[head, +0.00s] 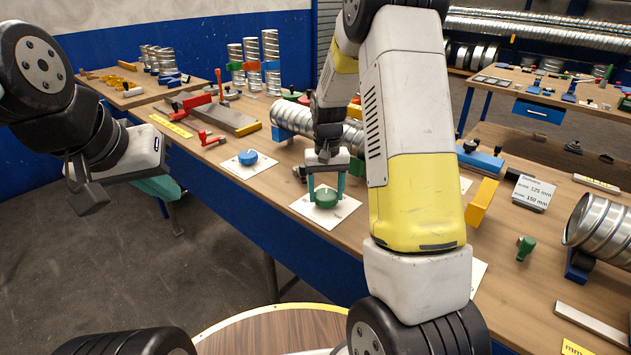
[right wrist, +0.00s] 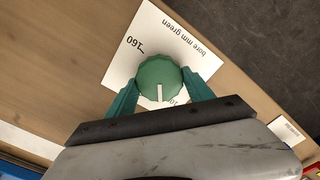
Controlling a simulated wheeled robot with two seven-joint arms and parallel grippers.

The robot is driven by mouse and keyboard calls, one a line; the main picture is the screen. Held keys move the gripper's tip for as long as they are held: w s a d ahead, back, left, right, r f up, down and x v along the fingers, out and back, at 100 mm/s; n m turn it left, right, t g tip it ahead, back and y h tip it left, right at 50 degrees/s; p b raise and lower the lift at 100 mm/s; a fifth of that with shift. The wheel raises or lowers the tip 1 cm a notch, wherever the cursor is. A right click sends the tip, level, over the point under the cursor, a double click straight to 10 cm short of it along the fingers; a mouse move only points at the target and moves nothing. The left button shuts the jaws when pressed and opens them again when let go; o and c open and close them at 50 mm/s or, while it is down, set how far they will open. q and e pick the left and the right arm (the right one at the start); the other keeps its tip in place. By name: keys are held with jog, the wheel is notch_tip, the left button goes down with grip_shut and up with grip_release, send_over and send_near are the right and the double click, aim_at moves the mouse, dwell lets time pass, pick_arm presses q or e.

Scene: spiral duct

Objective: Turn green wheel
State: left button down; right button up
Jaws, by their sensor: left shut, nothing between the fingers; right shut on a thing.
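The green wheel (head: 326,198) sits on a white card on the workbench, in the middle of the head view. In the right wrist view the wheel (right wrist: 160,80) has a ribbed rim and a white pointer mark directed toward my gripper. The card (right wrist: 131,80) reads "bore mm green" and "160"; part of its print is hidden. My right gripper (head: 326,185) reaches down from above, its teal fingers shut on the wheel, one on each side; it also shows in the right wrist view (right wrist: 160,100). My left gripper (head: 158,187) is shut and empty, off the bench at the left.
A blue wheel (head: 247,157) on its own card stands left of the green one. A spiral duct (head: 300,121) lies behind my right gripper. A red-handled tool (head: 210,138) lies further left. A green peg (head: 525,247) and a sign (head: 534,192) stand to the right.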

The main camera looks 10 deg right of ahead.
aim_at(326, 194)
dwell(0.5)
jog(key=o, duration=1.4)
jog(key=shift+c, duration=0.2)
jog(key=shift+r, duration=3.9)
jog(key=s+r+t, duration=0.2)
jog(key=s+r, duration=0.3)
jog(key=s, duration=0.3)
jog(key=s+a+r+n+t+y, duration=0.1)
jog(key=s+r+t, duration=0.1)
jog(key=s+r, duration=0.3)
jog(key=s+a+r+t+y, duration=0.1)
jog(key=s+r, duration=0.3)
jog(key=s, duration=0.7)
jog(key=shift+s+a+r+t, duration=0.25)
jog(key=shift+s+r+t, duration=0.15)
jog(key=shift+t, duration=0.2)
